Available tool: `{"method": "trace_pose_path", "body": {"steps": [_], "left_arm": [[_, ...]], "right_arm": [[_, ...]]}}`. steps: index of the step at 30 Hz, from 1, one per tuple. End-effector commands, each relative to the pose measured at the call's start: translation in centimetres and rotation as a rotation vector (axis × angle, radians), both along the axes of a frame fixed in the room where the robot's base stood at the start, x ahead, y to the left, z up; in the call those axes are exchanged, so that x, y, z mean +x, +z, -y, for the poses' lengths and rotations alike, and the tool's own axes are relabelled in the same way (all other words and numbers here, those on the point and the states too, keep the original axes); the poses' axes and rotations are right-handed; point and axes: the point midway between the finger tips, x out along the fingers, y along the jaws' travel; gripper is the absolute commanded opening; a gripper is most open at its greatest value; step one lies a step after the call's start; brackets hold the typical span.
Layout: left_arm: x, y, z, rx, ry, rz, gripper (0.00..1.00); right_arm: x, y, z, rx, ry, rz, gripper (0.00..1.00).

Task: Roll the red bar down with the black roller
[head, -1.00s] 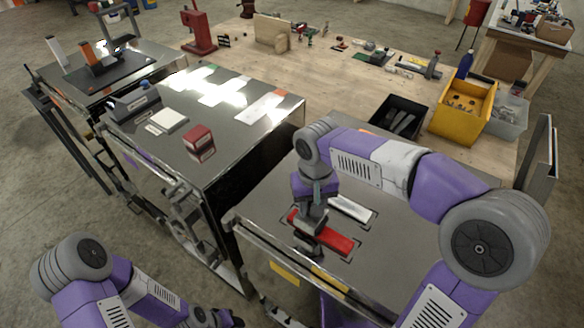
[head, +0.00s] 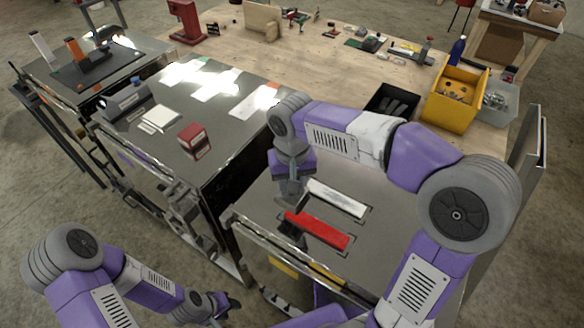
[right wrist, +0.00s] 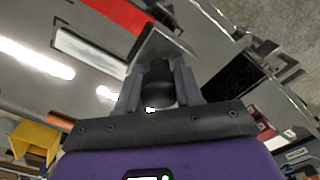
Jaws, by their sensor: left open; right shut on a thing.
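The red bar (head: 322,232) lies flat on the grey top of the front trailer, beside a white bar (head: 338,199). Most of it shows in the head view; part shows at the top of the right wrist view (right wrist: 118,12). My right gripper (head: 291,198) is above the bar's left end. It is shut on the black roller (right wrist: 158,88), whose dark handle shows between the fingers in the right wrist view. The roller's lower part (head: 291,231) looks to be at or just off the bar's left end; contact is unclear. My left gripper (head: 226,306) is open, low in front of the trailers.
A second trailer to the left carries a small red box (head: 194,140) and white pads. Behind stands a wooden table with a yellow bin (head: 458,98) and a black tray (head: 392,106). The front trailer's top is clear right of the bars.

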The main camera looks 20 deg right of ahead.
Motion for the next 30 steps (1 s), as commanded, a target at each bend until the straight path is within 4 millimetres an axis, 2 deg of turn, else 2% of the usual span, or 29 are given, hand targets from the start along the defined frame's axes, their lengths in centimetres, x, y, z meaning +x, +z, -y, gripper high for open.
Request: {"method": "trace_pose_path", "body": {"steps": [1, 9, 30], "left_arm": [[0.0, 0.7, 0.0, 0.000, 0.000, 0.000, 0.43], [0.0, 2.5, 0.0, 0.000, 0.000, 0.000, 0.43], [0.0, 2.6, 0.0, 0.000, 0.000, 0.000, 0.43]], "right_arm": [[0.0, 0.9, 0.0, 0.001, 0.000, 0.002, 0.11], [0.0, 3.0, 0.0, 0.001, 0.000, 0.001, 0.11], [0.0, 3.1, 0.0, 0.000, 0.000, 0.001, 0.11]]}}
